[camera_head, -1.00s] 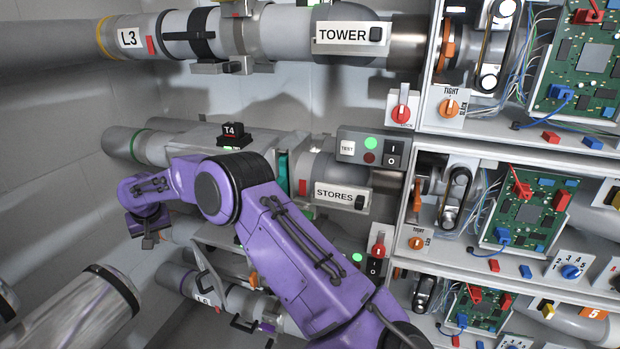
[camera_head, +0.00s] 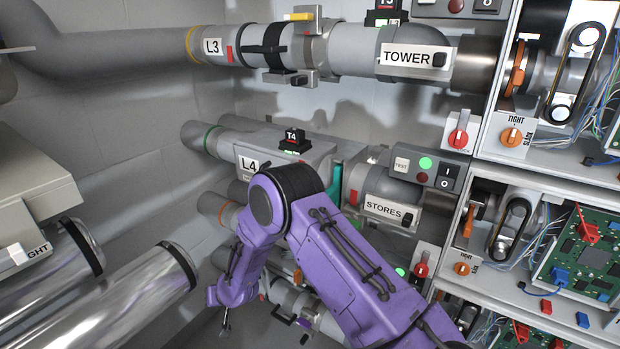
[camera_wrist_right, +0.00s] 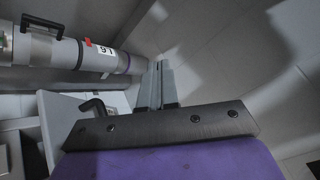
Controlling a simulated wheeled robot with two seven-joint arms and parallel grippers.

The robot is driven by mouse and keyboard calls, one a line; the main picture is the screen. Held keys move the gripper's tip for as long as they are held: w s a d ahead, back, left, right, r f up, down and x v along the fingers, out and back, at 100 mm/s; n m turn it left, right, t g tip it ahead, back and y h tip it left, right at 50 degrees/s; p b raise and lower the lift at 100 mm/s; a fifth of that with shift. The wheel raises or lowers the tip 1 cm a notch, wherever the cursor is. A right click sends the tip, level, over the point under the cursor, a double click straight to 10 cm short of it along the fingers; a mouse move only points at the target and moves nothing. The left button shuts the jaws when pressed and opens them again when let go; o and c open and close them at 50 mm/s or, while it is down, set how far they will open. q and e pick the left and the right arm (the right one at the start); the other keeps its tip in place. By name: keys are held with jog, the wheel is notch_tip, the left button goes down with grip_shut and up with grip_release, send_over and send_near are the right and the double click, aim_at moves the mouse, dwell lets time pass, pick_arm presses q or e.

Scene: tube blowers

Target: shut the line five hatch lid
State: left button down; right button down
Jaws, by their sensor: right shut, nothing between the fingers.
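The line five pipe, marked by an orange ring (camera_head: 228,215), runs below line L4 (camera_head: 248,164) in the head view. My right arm hides most of it, and I cannot make out its hatch lid there. In the right wrist view a grey plate (camera_wrist_right: 72,118) with a bent black handle (camera_wrist_right: 95,105) lies left of the fingers; I cannot tell whether it is the lid. My right gripper (camera_wrist_right: 160,68) is shut and empty, beside the handle and apart from it. In the head view it points down, low in the picture (camera_head: 225,325). My left gripper is not in view.
The L6 pipe (camera_wrist_right: 75,50) with a black handle passes near the fingertips in the wrist view. Line L3 (camera_head: 213,47) runs above. Switch panels and circuit boards (camera_head: 585,250) fill the right side. Grey wall lies behind.

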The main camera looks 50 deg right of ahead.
jog(key=s+f+g+h+p, duration=0.25)
jog(key=s+p, duration=0.45)
jog(key=s, duration=2.6)
jog(key=w+a+f+n+t+h+b, duration=0.1)
jog(key=w+f+b, duration=0.4)
jog(key=w+b, duration=0.15)
jog(key=w+f+t+h+b, duration=0.1)
jog(key=w+f+t+b, duration=0.1)
jog(key=w+f+b, duration=0.4)
jog(key=w+a+r+n+t+h+b, duration=0.25)
jog(key=w+r+n+h, duration=0.2)
jog(key=w, duration=0.45)
jog(key=w+a+r+n+t+h+b, duration=0.1)
jog(key=w+r+n+h+b, duration=0.3)
jog(key=w, duration=0.6)
jog(key=w+d+r+n+g+h+p, duration=0.1)
jog(key=d, duration=0.5)
jog(key=w+d+r+n+g+h, duration=0.1)
jog(key=d+r+n, duration=0.1)
jog(key=d, duration=0.5)
jog(key=shift+w+d+r+g+p, duration=0.2)
jog(key=shift+w+g+p, duration=0.1)
jog(key=shift+p, duration=0.1)
